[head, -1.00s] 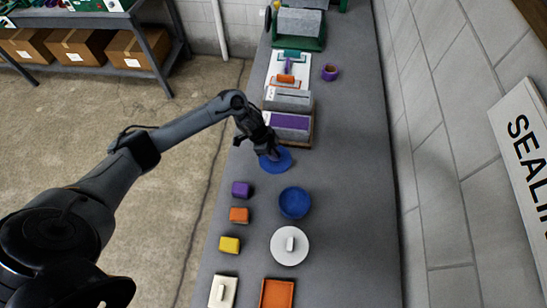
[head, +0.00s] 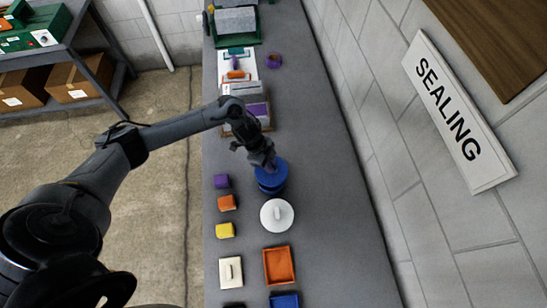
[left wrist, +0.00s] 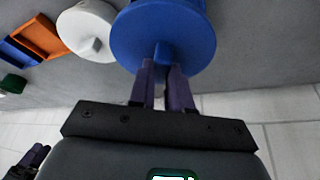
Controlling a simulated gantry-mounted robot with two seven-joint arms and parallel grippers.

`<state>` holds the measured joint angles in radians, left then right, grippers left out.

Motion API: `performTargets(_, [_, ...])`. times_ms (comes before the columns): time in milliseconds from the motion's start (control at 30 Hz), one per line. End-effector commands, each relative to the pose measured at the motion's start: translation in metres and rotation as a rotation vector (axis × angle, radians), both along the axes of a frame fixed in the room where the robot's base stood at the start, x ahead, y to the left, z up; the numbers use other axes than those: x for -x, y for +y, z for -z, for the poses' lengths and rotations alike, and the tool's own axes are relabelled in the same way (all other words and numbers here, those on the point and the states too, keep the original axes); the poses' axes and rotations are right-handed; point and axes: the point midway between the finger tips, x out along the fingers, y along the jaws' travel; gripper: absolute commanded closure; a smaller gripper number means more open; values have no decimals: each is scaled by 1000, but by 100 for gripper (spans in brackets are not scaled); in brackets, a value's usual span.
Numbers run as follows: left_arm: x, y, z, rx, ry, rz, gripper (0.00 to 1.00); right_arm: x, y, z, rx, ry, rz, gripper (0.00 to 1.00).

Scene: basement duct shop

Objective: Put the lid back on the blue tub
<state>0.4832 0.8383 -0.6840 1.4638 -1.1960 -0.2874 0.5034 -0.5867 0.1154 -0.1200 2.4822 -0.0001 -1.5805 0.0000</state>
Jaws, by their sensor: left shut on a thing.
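The blue lid (head: 272,168) is a round disc with a small knob. My left gripper (head: 270,164) is shut on the knob, which shows between the fingertips in the left wrist view (left wrist: 163,66). The lid (left wrist: 180,32) is over the blue tub (head: 270,188), hiding most of its opening. The tub's side shows just below the lid in the head view. I cannot tell whether lid and tub touch. In the left wrist view, what looks like my right gripper (left wrist: 34,156) is partly visible at the bottom left; its jaw state is unclear.
A white round lidded container (head: 277,215) stands close to the tub. Purple (head: 222,181), orange (head: 226,203) and yellow (head: 225,230) blocks line the left edge. An orange tray (head: 278,266) is nearer. The bench is clear right of the tub, toward the wall.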

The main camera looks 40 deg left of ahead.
Motion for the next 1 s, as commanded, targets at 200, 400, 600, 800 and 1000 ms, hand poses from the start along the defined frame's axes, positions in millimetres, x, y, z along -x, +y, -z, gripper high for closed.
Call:
performTargets(200, [1, 0, 8, 1, -1, 0, 100, -5, 0, 5, 1, -12, -1, 29])
performTargets(400, [1, 0, 21, 1, -1, -1, 100, -4, -2, 20, 8, -8, -6, 29])
performTargets(600, [1, 0, 38, 0, -2, -2, 100, -2, -2, 39, 10, -4, -6, 29])
performTargets(800, [1, 0, 52, 1, -1, -1, 100, -2, -2, 51, 9, -1, -6, 29])
performTargets(1000, [0, 0, 61, 1, 0, -2, 100, -2, -1, 55, 5, -2, -4, 29])
